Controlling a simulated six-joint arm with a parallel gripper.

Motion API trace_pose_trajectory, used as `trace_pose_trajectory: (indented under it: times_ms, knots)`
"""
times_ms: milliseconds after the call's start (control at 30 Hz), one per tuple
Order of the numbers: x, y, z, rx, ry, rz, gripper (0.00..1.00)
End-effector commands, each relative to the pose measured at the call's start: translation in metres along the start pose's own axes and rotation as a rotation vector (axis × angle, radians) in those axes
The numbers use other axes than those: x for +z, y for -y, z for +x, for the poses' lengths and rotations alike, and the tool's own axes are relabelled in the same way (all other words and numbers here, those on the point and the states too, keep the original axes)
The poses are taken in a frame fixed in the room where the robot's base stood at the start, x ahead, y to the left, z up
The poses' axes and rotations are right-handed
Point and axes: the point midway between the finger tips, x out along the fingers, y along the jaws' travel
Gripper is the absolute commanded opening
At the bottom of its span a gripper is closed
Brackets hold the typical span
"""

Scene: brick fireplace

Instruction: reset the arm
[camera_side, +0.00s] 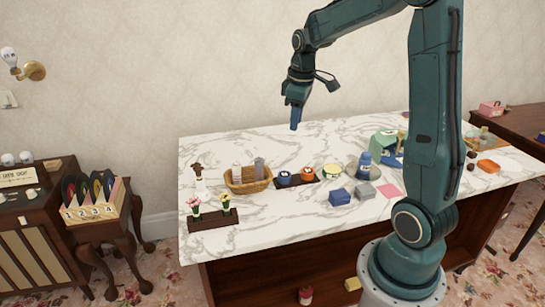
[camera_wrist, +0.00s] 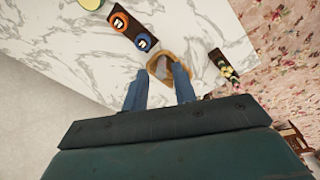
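My gripper (camera_side: 295,118) hangs over the back part of the marble table (camera_side: 250,148), pointing down and well above its top. In the wrist view my gripper (camera_wrist: 160,85) has its two blue fingers apart, with a clear gap between them. Nothing is held between the fingers. The arm is raised, bent at the elbow above the table.
A wicker basket (camera_side: 248,187) with upright items stands left of centre. Orange and blue round items sit on a dark tray (camera_side: 290,184). A blue box (camera_side: 339,196), grey box (camera_side: 365,191) and blue bottle (camera_side: 364,165) stand rightward. The table's back left is clear.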

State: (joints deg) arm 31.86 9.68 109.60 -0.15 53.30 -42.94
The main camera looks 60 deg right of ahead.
Motion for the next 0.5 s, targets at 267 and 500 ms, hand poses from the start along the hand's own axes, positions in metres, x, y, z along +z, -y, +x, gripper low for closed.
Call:
trace_pose_trajectory:
  times_ms: [267, 500]
  knots:
    - [0.006, 0.069, -0.045, 0.036, -0.083, 0.042, 0.27]
    - [0.024, 0.123, -0.071, 0.047, -0.161, 0.084, 0.27]
